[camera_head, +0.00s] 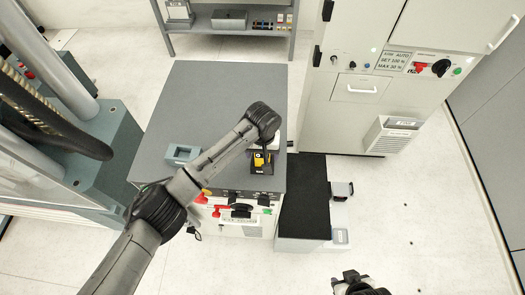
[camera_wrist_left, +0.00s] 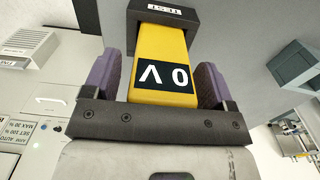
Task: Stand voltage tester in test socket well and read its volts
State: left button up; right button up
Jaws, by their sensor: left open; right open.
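The voltage tester is a yellow block (camera_head: 259,161) at the right edge of the grey cabinet top. In the left wrist view the tester (camera_wrist_left: 165,50) has its far end in a black test socket well (camera_wrist_left: 158,16) labelled TEST. Its dark display shows 0 V, upside down in that view. My left gripper (camera_wrist_left: 157,80) is open, with a purple-padded finger on each side of the tester and visible gaps. In the head view my left wrist partly covers the tester and socket. My right gripper (camera_head: 358,283) is at the bottom edge, open and away from the cabinet.
A blue-grey holder (camera_head: 183,154) with a recess sits on the cabinet top (camera_head: 205,95), left of my arm. The cabinet front has a red lever and black knob. A black-topped low step (camera_head: 305,195) stands right of it. A tall control cabinet (camera_head: 375,75) is behind.

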pick_arm(q)
jog(key=shift+r, duration=0.15)
notch_tip(320, 180, up, 12)
jog(key=shift+r+b, duration=0.1)
jog(key=shift+b, duration=0.55)
dwell(0.3)
